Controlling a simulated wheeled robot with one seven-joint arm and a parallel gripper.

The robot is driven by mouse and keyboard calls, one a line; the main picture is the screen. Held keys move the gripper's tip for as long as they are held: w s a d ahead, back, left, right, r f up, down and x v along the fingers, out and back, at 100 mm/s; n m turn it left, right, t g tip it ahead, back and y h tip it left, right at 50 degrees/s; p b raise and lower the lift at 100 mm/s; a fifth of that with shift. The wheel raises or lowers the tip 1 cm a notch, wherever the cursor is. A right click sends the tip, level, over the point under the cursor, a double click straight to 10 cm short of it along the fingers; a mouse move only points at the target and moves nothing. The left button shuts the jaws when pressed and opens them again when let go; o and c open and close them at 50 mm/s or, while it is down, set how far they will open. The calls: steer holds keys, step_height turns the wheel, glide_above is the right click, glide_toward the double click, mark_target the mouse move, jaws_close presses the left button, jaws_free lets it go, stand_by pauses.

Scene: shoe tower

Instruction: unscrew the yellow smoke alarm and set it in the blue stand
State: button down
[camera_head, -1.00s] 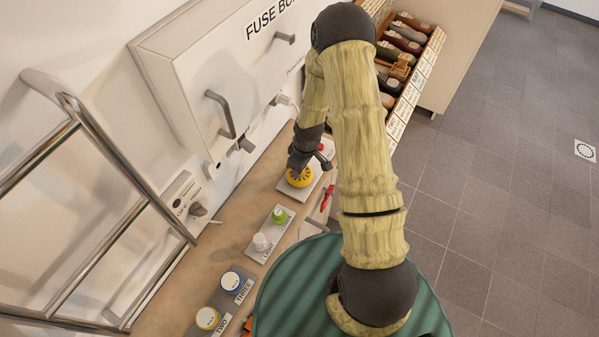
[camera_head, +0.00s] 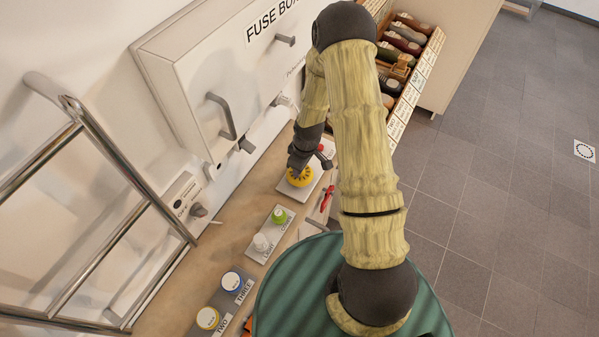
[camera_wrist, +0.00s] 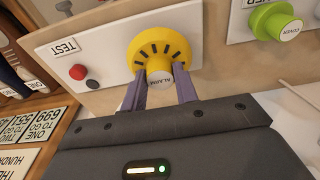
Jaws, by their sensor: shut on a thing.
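The yellow smoke alarm (camera_wrist: 158,47) sits on a white panel (camera_wrist: 100,42) marked "TEST" in the wrist view. Its round knob, labelled "ALARM", is between the fingers of my gripper (camera_wrist: 160,90), which is shut on it. In the head view the alarm (camera_head: 299,176) shows on its pale panel on the wooden board, with my gripper (camera_head: 300,165) over it and partly hiding it. I cannot pick out a blue stand for certain; a blue-topped round piece labelled "THREE" (camera_head: 231,281) stands on a grey base near the front.
Next to the alarm panel is a white panel with a green "COVER" knob (camera_head: 279,215) and a white "LIGHT" knob (camera_head: 262,242). A yellow-topped piece (camera_head: 207,318) is by "TWO". The fuse box (camera_head: 215,90) stands behind; a metal rail (camera_head: 100,150) is left.

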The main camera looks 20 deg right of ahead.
steer(key=shift+r, duration=0.35)
stand_by(0.4)
steer(key=shift+r+p, duration=0.9)
steer(key=shift+r, duration=0.1)
steer(key=shift+s+f+b, duration=0.1)
steer(key=shift+f+b, duration=1.35)
steer(key=shift+f, duration=0.35)
stand_by(0.5)
steer(key=c, duration=1)
jaws_free()
steer(key=shift+r, duration=0.15)
steer(key=shift+d+r+p, duration=0.15)
steer(key=shift+r+p, duration=3.05)
steer(key=shift+r, duration=1.2)
